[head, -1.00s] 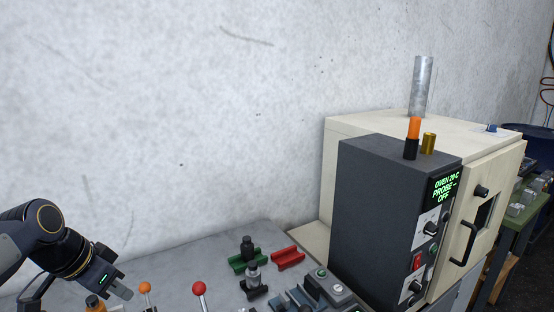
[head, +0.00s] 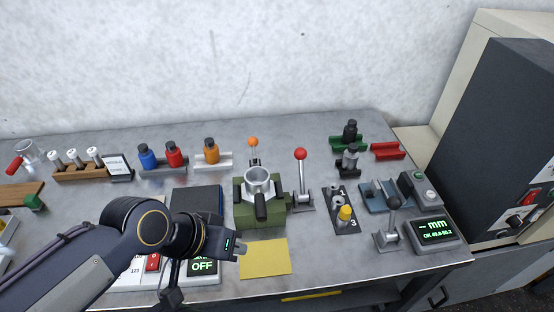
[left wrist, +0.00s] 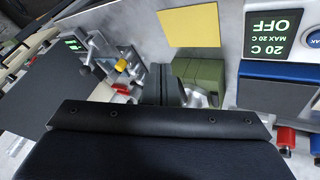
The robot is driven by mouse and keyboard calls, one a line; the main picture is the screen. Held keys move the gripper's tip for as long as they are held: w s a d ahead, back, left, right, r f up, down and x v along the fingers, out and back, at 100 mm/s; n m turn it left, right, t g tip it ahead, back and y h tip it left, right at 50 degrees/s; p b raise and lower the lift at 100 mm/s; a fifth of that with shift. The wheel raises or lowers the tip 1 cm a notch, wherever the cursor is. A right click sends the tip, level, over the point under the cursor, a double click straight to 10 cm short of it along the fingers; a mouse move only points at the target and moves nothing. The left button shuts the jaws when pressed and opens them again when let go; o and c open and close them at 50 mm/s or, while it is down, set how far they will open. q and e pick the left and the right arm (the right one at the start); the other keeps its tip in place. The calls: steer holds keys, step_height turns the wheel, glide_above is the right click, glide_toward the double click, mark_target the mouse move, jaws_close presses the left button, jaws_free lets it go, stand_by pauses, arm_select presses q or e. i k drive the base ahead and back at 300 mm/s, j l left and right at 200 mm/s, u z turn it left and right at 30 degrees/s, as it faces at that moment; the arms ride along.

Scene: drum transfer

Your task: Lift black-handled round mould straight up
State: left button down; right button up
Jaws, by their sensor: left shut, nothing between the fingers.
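The round mould (head: 258,177) is a grey metal cup with a black handle (head: 261,207) pointing toward the front. It sits on a green block (head: 275,215) in the middle of the bench. My left gripper (head: 241,247) is shut and empty, in front of the green block and a little left of the handle, apart from the mould. In the left wrist view, the shut fingers (left wrist: 167,84) are in front of the green block (left wrist: 205,72) and the mould is mostly hidden. My right gripper is not in view.
A yellow sheet (head: 265,259) lies in front of the block. A red-knobbed lever (head: 301,155) stands close on its right, and an orange-knobbed lever (head: 254,143) behind. Coloured bottles (head: 172,155) stand behind left. A gauge display (head: 434,230) is at right.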

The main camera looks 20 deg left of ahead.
mark_target(258, 189)
steer(key=k+j+z, duration=0.2)
steer(key=j+z, duration=0.25)
steer(key=k+j+z, duration=0.3)
steer(key=z, duration=0.2)
steer(key=k+j+z, duration=0.2)
steer(key=z, duration=0.25)
steer(key=k, duration=0.1)
